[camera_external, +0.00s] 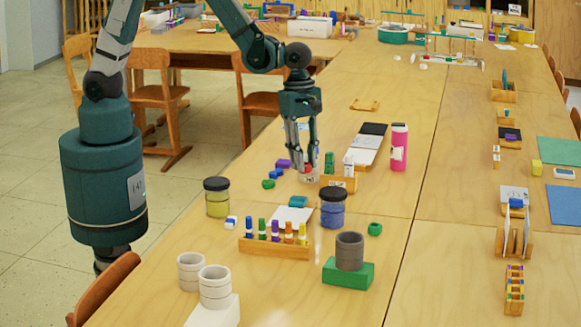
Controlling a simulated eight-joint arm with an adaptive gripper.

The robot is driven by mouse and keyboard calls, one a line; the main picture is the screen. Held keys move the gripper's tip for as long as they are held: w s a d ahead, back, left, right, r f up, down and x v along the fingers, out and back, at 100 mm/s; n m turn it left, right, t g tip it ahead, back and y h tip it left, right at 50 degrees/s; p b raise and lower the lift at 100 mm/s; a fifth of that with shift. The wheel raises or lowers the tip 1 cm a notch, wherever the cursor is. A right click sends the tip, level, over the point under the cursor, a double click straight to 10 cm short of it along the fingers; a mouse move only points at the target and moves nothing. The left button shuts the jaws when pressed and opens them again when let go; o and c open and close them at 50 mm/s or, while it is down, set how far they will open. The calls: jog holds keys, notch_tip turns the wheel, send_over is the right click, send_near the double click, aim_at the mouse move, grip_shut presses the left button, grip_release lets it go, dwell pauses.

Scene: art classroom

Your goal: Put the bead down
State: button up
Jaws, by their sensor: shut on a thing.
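My gripper (307,161) points down over the table, right of the middle of the picture. Its fingers are close together around a small red thing (308,168), which looks like the bead. The fingers hide most of it. A low whitish round container (309,176) is directly at the fingertips. I cannot tell whether the red thing touches it or is just above it.
Small purple, blue and green pieces (268,184) lie left of the gripper. A wooden holder (339,183) and a pink bottle (399,147) stand to the right. In front are a yellow jar (217,203), a blue jar (333,213) and a marker rack (274,250).

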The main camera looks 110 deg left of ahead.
jog(key=shift+f+b, duration=0.3)
jog(key=shift+f, duration=1.5)
jog(key=shift+f+b, duration=0.45)
jog(key=shift+f, duration=1.4)
jog(key=shift+f, duration=0.25)
jog(key=o, duration=0.7)
jog(key=shift+r, duration=0.1)
jog(key=shift+c, duration=0.2)
jog(key=shift+r, duration=0.1)
notch_tip(320, 180, up, 12)
jog(key=s+a+p, duration=0.1)
jog(key=p, duration=0.1)
jog(key=shift+s, duration=0.15)
jog(key=shift+a, duration=0.1)
